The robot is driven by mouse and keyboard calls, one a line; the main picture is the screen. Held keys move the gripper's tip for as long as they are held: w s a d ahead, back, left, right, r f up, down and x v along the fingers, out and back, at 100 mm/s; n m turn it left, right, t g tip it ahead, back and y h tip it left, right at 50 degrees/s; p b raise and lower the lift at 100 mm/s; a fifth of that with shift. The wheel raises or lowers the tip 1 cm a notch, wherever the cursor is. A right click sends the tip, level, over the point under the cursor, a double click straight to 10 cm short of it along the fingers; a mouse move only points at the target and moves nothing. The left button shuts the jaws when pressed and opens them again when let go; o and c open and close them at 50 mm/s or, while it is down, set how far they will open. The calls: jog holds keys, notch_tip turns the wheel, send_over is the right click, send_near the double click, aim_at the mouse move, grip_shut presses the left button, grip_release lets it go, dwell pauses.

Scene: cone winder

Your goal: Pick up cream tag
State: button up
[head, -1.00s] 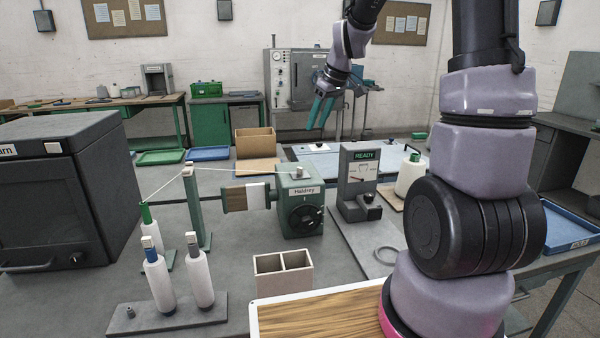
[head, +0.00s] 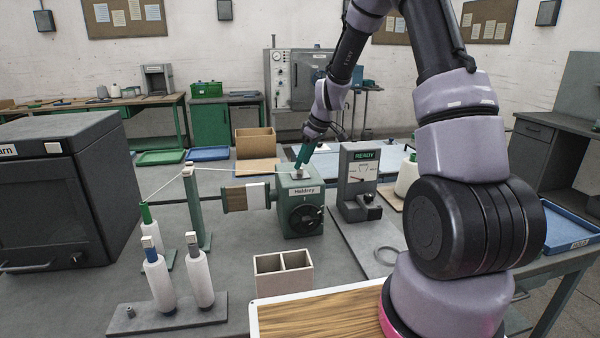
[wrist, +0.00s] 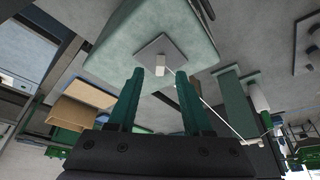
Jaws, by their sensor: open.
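The small cream tag (wrist: 161,71) stands on a grey square plate (wrist: 150,60) on top of the green Haldrey winder (head: 300,212). In the head view my gripper (head: 299,166) is just above the winder's top and hides most of the tag. In the wrist view my gripper (wrist: 159,74) is open, with its green fingers apart. The tag shows between the fingertips, with a gap on each side. I cannot tell whether the tips have passed its top.
A pale thread (head: 235,170) runs from the winder to a green post (head: 194,205). Spindles with white bobbins (head: 200,278) stand at the front left. The READY gauge (head: 358,182) stands right of the winder, and a two-part box (head: 283,277) in front.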

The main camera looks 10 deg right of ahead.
jog(key=shift+x, duration=1.2)
grip_shut()
notch_tip(320, 180, up, 13)
jog(key=shift+d, duration=0.1)
